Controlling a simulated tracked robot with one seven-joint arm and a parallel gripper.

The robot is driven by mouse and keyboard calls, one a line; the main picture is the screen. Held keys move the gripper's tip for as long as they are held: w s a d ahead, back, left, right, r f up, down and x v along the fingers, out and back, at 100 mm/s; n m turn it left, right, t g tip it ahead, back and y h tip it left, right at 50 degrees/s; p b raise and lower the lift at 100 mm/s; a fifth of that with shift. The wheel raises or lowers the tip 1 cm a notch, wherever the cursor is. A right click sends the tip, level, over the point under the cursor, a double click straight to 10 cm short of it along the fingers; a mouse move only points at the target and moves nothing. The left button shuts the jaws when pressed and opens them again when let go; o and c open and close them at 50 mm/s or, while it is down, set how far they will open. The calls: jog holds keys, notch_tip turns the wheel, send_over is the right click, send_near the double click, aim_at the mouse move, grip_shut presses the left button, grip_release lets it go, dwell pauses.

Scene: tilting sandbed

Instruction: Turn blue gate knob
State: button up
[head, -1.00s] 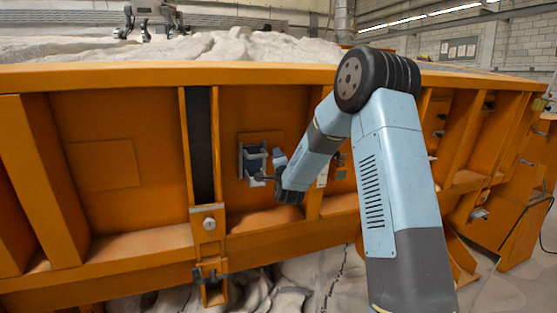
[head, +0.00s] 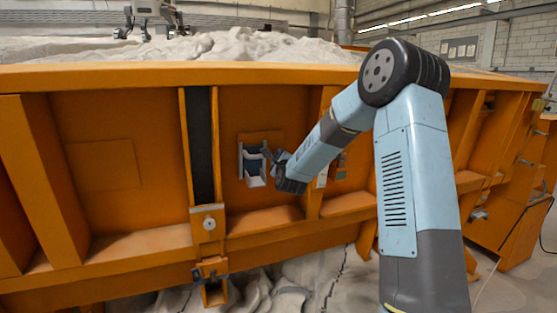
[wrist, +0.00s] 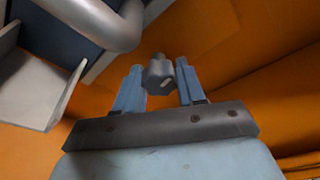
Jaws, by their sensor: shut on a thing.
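The gate knob (wrist: 158,75) is a small faceted dark blue-grey piece with a light mark, seen in the wrist view. My gripper (wrist: 157,80) has its two blue fingers on either side of it, shut on it. In the head view my gripper (head: 272,157) is at the right side of the gate (head: 243,165), a pale metal frame with a dark opening on the orange wall. The knob is too small and covered to make out there.
A pale metal plate (wrist: 28,85) and a thick grey bar (wrist: 105,22) lie close to my gripper's left in the wrist view. The orange sandbed wall (head: 105,120) has upright ribs and a lower ledge. Sand (head: 230,46) lies on top.

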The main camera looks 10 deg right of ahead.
jog(key=shift+d+f+m, duration=0.15)
jog(key=shift+f+m, duration=0.2)
jog(key=shift+m, duration=0.05)
jog(key=shift+g, duration=0.3)
jog(key=o, duration=0.8)
jog(key=shift+o, duration=1.2)
jog(key=shift+r, duration=0.15)
jog(key=s, duration=1.3)
jog(key=shift+s+a+f, duration=0.3)
jog(key=shift+s, duration=0.05)
